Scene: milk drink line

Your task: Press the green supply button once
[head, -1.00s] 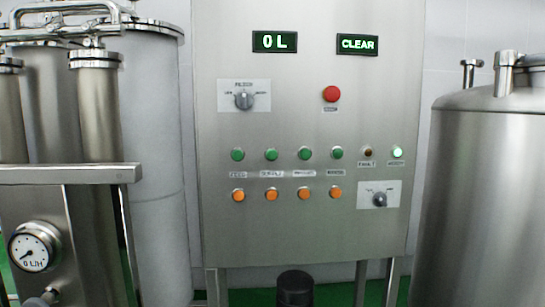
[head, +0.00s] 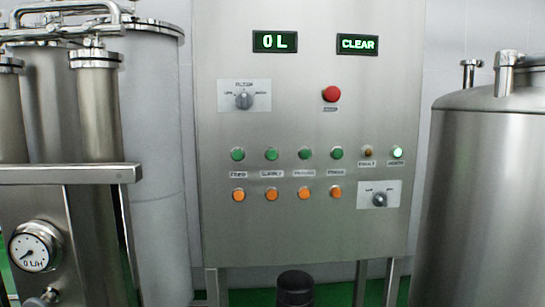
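The green supply button (head: 271,154) is the second from the left in a row of green buttons on the steel control panel (head: 300,235) in the head view. The label below it reads like SUPPLY, and an orange button (head: 271,194) sits under that label. The button's face is unobstructed, and it looks unlit. The upper displays read 0 L (head: 275,41) and CLEAR (head: 358,44). Neither of my grippers is in view.
Other green buttons flank the supply button closely. A red button (head: 331,94) and a selector knob (head: 244,101) sit above. A steel tank (head: 480,200) stands right; a frame with a gauge (head: 35,246) stands left. A dark cylinder (head: 295,287) shows below the panel.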

